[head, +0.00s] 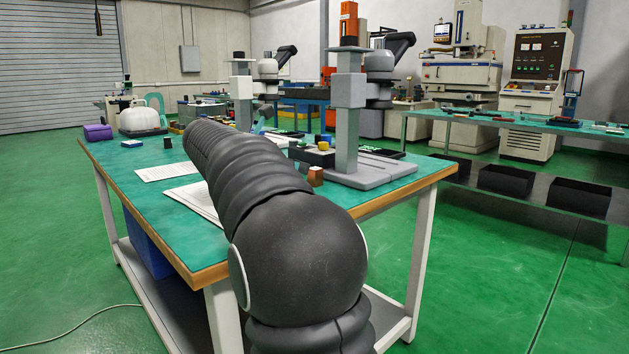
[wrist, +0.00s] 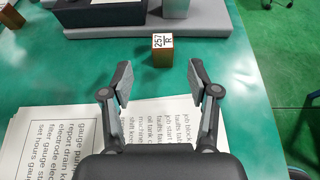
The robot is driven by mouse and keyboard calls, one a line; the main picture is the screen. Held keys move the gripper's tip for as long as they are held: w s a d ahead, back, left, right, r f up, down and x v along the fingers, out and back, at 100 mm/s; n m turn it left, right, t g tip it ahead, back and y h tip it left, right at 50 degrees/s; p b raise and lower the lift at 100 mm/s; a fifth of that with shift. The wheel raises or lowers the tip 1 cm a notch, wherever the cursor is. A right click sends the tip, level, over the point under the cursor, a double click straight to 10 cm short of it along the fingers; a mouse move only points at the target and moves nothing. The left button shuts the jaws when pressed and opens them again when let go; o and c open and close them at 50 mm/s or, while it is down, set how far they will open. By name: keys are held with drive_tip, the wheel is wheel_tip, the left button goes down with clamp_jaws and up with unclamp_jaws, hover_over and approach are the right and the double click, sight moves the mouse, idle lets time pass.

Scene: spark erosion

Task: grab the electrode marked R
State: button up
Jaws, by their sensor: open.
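The electrode marked R (wrist: 162,50) is a small copper-brown block with a white label reading 257 and R. In the wrist view it stands on the green tabletop, just beyond my fingertips and roughly centred between them. My gripper (wrist: 160,82) is open and empty, with its fingers above the edge of the printed sheets. In the head view a small copper-brown block (head: 316,177) stands by the grey stand base, and my arm hides my gripper.
A grey microscope stand (head: 372,175) is close behind the block. A dark box (wrist: 100,12) sits at the upper left in the wrist view. Printed sheets (wrist: 60,135) lie under my gripper. Green tabletop (wrist: 225,65) is clear to the block's right.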

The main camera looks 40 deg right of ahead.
sight(312, 169)
drive_tip(key=shift+b+x, duration=0.7)
drive_tip(key=shift+x, duration=3.2)
drive_tip(key=shift+s+r, duration=0.1)
drive_tip(key=shift+s, duration=0.05)
drive_tip(key=shift+c, duration=0.2)
clamp_jaws()
